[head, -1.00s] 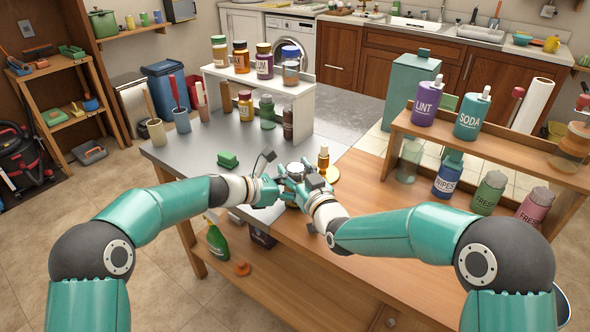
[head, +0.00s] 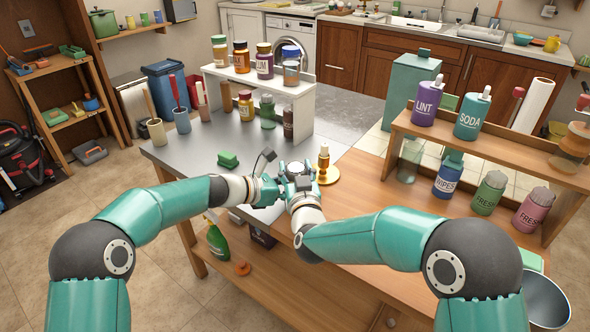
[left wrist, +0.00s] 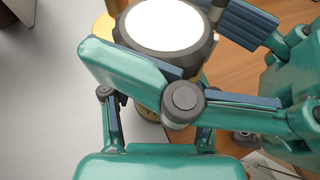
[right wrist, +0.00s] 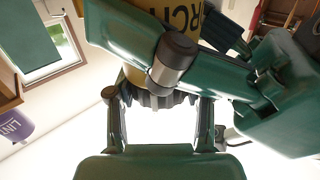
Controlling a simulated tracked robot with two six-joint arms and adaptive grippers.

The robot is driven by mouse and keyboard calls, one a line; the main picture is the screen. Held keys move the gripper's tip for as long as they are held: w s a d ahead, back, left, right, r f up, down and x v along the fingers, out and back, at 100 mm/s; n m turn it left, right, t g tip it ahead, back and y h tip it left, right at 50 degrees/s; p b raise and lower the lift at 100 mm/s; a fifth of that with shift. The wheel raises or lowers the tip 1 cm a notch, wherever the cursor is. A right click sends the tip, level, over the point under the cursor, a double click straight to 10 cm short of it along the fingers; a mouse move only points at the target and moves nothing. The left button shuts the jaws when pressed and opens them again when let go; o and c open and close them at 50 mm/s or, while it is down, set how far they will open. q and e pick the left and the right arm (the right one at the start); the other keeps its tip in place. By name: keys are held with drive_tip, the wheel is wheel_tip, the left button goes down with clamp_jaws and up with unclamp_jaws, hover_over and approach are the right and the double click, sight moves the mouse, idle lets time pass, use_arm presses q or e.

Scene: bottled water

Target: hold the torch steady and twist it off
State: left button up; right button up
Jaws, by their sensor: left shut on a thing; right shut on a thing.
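The torch shows in the left wrist view as a dark round head with a bright white lens (left wrist: 165,25). In the right wrist view its yellow body with large dark letters (right wrist: 184,14) shows behind the fingers. In the head view the grippers largely hide it. My left gripper (head: 276,188) is shut on the torch from the left. My right gripper (head: 297,178) is shut on it from the right, close beside the left one. The fingers hide much of the torch body, so I cannot tell where its parts join.
An amber dropper bottle (head: 323,160) stands on a gold disc (head: 327,175) just right of the grippers. A white riser (head: 262,92) with jars stands behind, and a wooden shelf (head: 480,147) with bottles at right. The grey tabletop between is clear.

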drive_tip(key=o, duration=0.9)
drive_tip(key=shift+s, duration=0.15)
drive_tip(key=s+d, duration=0.1)
drive_tip(key=s, duration=0.6)
drive_tip(key=shift+s, duration=0.3)
drive_tip(key=shift+d, duration=0.1)
